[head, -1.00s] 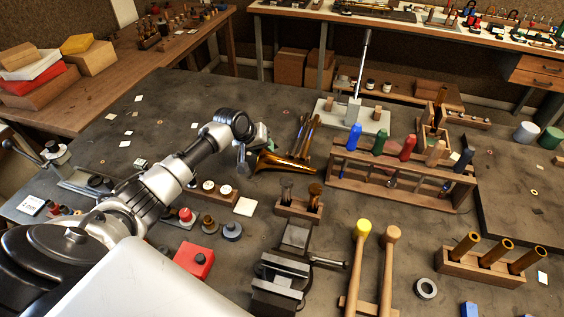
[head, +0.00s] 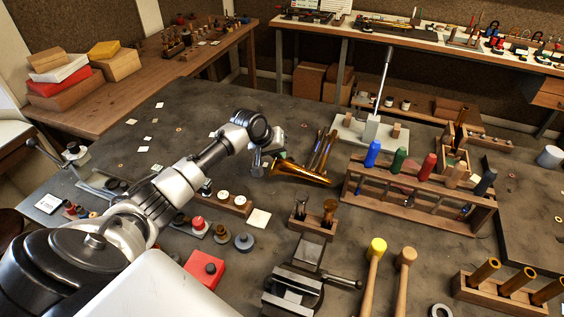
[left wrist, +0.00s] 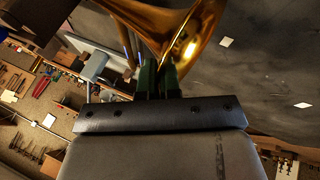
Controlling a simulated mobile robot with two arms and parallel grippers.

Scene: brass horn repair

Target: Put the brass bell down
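The brass bell (head: 305,174) is a golden flared horn lying roughly sideways over the middle of the dark bench, its wide end to the right. My left gripper (head: 272,164) is at its narrow left part. In the left wrist view the bell (left wrist: 187,38) crosses just beyond the green fingers of the left gripper (left wrist: 157,80), which are close together and appear closed on it. The exact contact is hidden. I cannot tell whether the bell touches the bench. My right gripper is not in view.
A wooden rack with coloured handles (head: 418,203) stands right of the bell, and several slim rods (head: 322,150) are just behind it. In front are a square white pad (head: 259,218), a small wooden holder (head: 312,222) and a vise (head: 297,285). The bench left of the gripper is largely clear.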

